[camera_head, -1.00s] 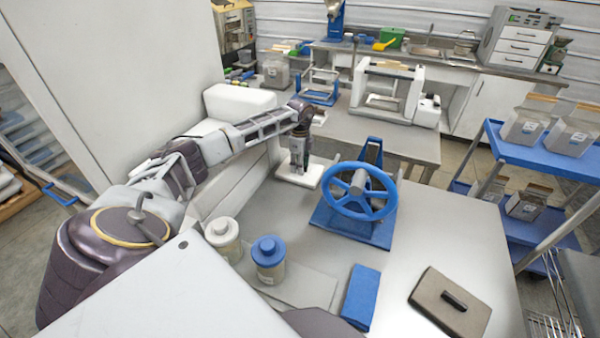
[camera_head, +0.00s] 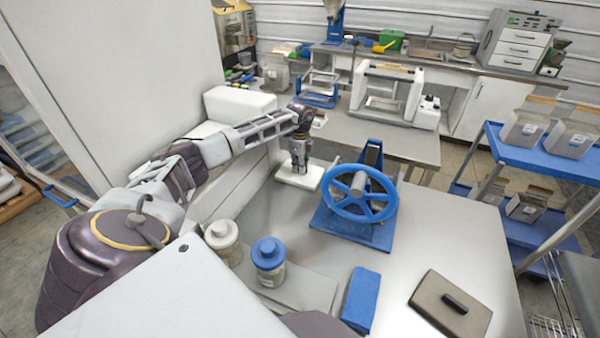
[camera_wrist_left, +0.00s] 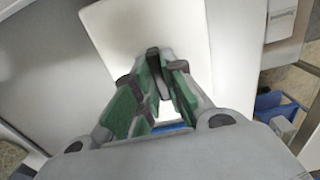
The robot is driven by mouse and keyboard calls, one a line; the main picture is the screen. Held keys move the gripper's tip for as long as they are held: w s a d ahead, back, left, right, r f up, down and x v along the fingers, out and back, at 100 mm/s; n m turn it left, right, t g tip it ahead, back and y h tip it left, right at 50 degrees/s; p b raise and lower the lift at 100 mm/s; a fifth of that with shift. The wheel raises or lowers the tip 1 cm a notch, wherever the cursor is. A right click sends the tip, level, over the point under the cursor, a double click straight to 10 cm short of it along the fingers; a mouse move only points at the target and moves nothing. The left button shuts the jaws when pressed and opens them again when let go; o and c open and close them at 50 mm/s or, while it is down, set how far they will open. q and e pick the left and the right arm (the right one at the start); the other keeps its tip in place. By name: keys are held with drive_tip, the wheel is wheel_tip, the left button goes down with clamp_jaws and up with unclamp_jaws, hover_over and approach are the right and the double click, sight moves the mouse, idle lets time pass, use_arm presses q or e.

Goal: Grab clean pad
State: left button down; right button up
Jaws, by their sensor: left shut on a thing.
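The white pad (camera_head: 311,178) lies flat at the far left end of the work table, beside the white machine wall. It also shows in the left wrist view (camera_wrist_left: 190,35) as a broad white plate with a dark grip at its middle. My left gripper (camera_head: 299,168) reaches down over the pad from above. In the left wrist view the fingers of my left gripper (camera_wrist_left: 155,68) are shut on the pad's dark grip, which they partly hide. I cannot tell whether the pad touches the table. My right gripper is out of view.
A blue handwheel (camera_head: 360,194) stands close right of the pad. A white-lidded jar (camera_head: 224,242), a blue-lidded jar (camera_head: 269,262), a blue block (camera_head: 361,300) and a dark pad with a black handle (camera_head: 450,304) are nearer. The table's middle right is clear.

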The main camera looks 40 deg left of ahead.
use_arm(q)
drive_tip(key=shift+r, duration=0.1)
wheel_tip(320, 180, up, 8)
drive_tip(key=shift+r+b, duration=0.2)
drive_tip(key=shift+b, duration=0.2)
drive_tip(key=shift+r, duration=0.75)
